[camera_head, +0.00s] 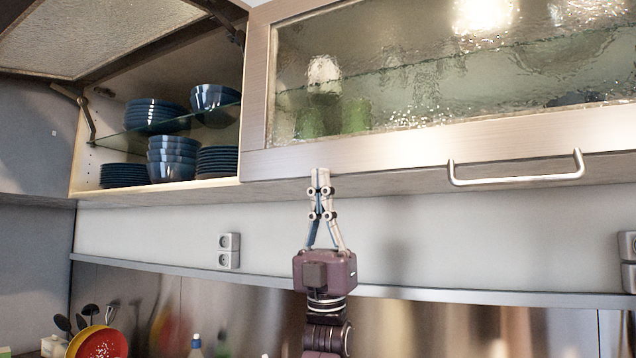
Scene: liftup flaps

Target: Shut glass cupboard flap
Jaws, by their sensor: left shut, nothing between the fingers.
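One glass flap (90,35) is raised at the upper left, above an open cupboard (84,150) that holds blue dishes. The other glass flap (420,140), on the right, hangs down over its cupboard and looks closed. It has a silver bar handle (515,180) on its lower frame. My left gripper (321,176) points up with its fingers shut and empty. Its tips are at the lower edge of the right flap's frame, left of the handle; I cannot tell whether they touch. My right gripper is not in view.
Blue bowls (172,160) and plates stand on the shelves of the open cupboard. A hinge arm (88,118) joins the raised flap to the cupboard side. Wall sockets (228,251), a rail and a red bowl (98,343) with utensils are below.

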